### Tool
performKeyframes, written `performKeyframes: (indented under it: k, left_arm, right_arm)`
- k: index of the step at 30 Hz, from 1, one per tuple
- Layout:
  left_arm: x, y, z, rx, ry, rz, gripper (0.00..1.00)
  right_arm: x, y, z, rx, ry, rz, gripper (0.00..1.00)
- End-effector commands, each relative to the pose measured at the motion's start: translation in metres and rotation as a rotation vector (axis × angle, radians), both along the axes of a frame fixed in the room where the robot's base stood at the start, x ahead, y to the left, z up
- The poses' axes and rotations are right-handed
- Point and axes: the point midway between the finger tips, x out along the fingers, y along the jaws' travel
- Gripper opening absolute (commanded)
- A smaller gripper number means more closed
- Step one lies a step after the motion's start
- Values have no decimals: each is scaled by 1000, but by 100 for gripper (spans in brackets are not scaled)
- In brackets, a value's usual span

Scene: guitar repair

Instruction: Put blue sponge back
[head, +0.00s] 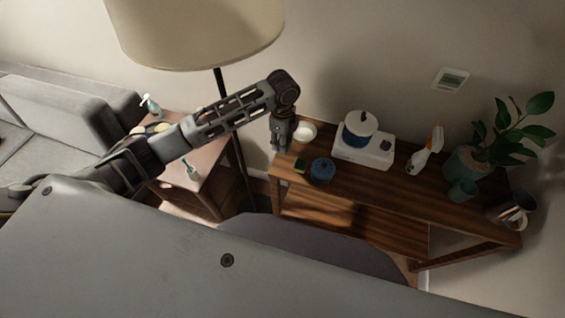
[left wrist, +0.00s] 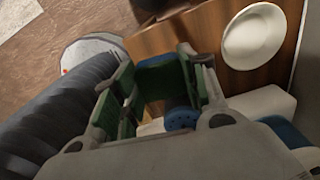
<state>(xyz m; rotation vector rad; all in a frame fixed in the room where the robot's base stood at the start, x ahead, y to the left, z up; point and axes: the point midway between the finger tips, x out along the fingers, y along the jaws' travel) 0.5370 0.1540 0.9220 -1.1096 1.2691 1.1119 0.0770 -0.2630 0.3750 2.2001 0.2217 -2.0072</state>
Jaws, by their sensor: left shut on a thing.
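My left gripper (head: 281,146) hangs over the left end of the wooden table. In the left wrist view its fingers (left wrist: 160,82) are shut on a small block, the sponge (left wrist: 163,78), which looks blue-green in this light. My right gripper is in neither view.
On the wooden table (head: 375,192), a white dish (head: 304,132), a round blue item (head: 322,169), a white appliance with a blue pot (head: 360,131), a spray bottle (head: 428,152) and a potted plant (head: 469,161) stand nearby. A lamp (head: 200,30) rises behind my left arm.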

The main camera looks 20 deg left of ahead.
Motion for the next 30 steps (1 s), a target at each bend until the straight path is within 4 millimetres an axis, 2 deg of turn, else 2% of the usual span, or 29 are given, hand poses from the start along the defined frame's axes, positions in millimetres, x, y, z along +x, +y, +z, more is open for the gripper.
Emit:
performKeyframes:
  k: [21, 30]
  left_arm:
    - [2, 2, -4, 0, 0, -570, 20]
    - [2, 2, -4, 0, 1, -683, 20]
  right_arm:
    - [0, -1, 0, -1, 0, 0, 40]
    - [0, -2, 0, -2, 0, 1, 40]
